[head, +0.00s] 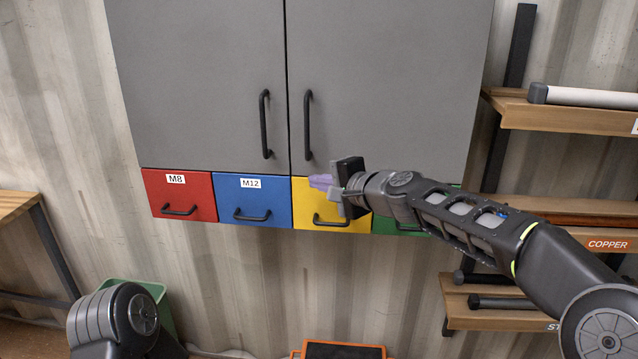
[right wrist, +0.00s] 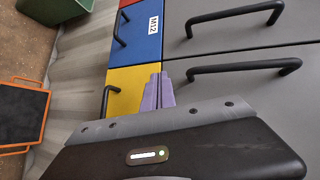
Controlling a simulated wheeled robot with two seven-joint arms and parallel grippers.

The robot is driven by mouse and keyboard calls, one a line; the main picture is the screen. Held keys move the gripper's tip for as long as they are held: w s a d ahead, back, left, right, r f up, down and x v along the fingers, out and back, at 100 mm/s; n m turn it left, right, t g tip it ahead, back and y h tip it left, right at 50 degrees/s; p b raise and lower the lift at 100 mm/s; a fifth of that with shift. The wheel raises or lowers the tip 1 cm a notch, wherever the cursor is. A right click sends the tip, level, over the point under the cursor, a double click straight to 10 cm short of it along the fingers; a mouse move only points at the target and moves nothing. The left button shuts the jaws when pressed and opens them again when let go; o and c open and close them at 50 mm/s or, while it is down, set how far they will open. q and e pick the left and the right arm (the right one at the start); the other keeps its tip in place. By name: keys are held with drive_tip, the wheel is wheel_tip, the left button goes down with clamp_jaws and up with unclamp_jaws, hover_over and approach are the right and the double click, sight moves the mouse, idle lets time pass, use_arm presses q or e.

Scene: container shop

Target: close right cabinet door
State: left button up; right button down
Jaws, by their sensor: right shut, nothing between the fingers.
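The grey wall cabinet has a left door (head: 200,80) and a right door (head: 390,80), each with a black vertical handle. In the head view both doors look flush, with a thin dark seam between them. My right gripper (head: 322,182), with purple fingers, is shut and empty in front of the yellow drawer, just below the right door's handle (head: 307,125). In the right wrist view its fingers (right wrist: 158,92) lie over the yellow drawer, near the right door's handle (right wrist: 245,68). I cannot tell whether they touch anything. My left gripper is out of view; part of my left arm shows at the lower left.
Below the doors are red (head: 180,196), blue (head: 252,201), yellow (head: 300,190) and partly hidden green (head: 390,226) drawers. Wooden shelves (head: 570,118) stand at the right. A green bin (head: 150,290) and an orange-framed item (head: 340,351) are below. A wooden table (head: 15,205) is at left.

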drive_tip(key=s+r+b, duration=0.1)
drive_tip(key=s+r, duration=0.1)
drive_tip(key=s, duration=0.7)
drive_tip(key=shift+s+a+r, duration=0.15)
drive_tip(key=shift+a+r, duration=0.15)
drive_tip(key=shift+r, duration=0.05)
drive_tip(key=s+d+f+n+g+h, duration=0.1)
drive_tip(key=s+d+f+n+h, duration=0.1)
drive_tip(key=f, duration=1)
drive_tip(key=s+d+f+n+g+h, duration=0.1)
drive_tip(key=s+d+f+n+g, duration=0.15)
drive_tip(key=f, duration=0.95)
drive_tip(key=s+d+f+n+h, duration=0.2)
drive_tip(key=s+d+f+n, duration=0.1)
drive_tip(key=f, duration=0.9)
drive_tip(key=s+d+f+g, duration=0.2)
drive_tip(key=s+f+g, duration=0.1)
drive_tip(key=s+f, duration=0.8)
drive_tip(key=s+d+f+g, duration=0.3)
drive_tip(key=s+f, duration=0.7)
drive_tip(key=s, duration=0.6)
drive_tip(key=shift+d+f+g, duration=0.15)
drive_tip(key=shift+f+g, duration=0.25)
drive_tip(key=shift+g, duration=0.05)
